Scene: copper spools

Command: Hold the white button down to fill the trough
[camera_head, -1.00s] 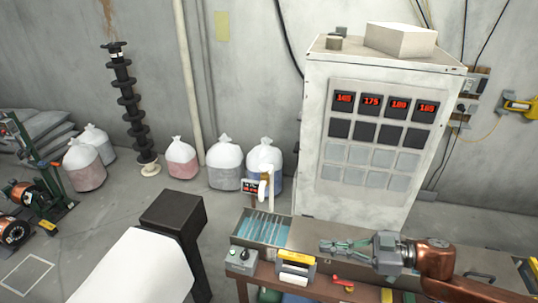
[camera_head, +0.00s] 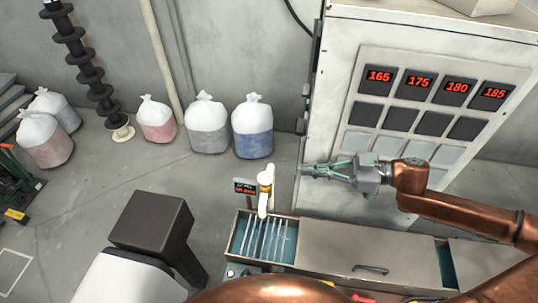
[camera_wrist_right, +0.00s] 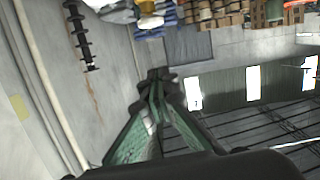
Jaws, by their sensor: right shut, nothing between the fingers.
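The metal trough (camera_head: 292,262) has blue water and thin slats in it and stands at the lower middle of the head view. A white spout with a brass fitting (camera_head: 265,190) rises at its back edge beside a small red-digit display (camera_head: 245,187). At the trough's front left, a bit of the control box with a green spot (camera_head: 231,273) shows. My copper arm hides the rest, and I cannot make out the white button. My right gripper (camera_head: 306,170) is shut and empty, in the air above and right of the spout. Its closed fingers also show in the right wrist view (camera_wrist_right: 157,78). My left gripper is out of view.
A tall white cabinet (camera_head: 325,120) with red number displays stands behind the right gripper. A closed bench section with a handle (camera_head: 370,269) adjoins the trough. White sacks (camera_head: 207,110) and a black ribbed column (camera_head: 85,60) stand by the wall. Floor left is partly clear.

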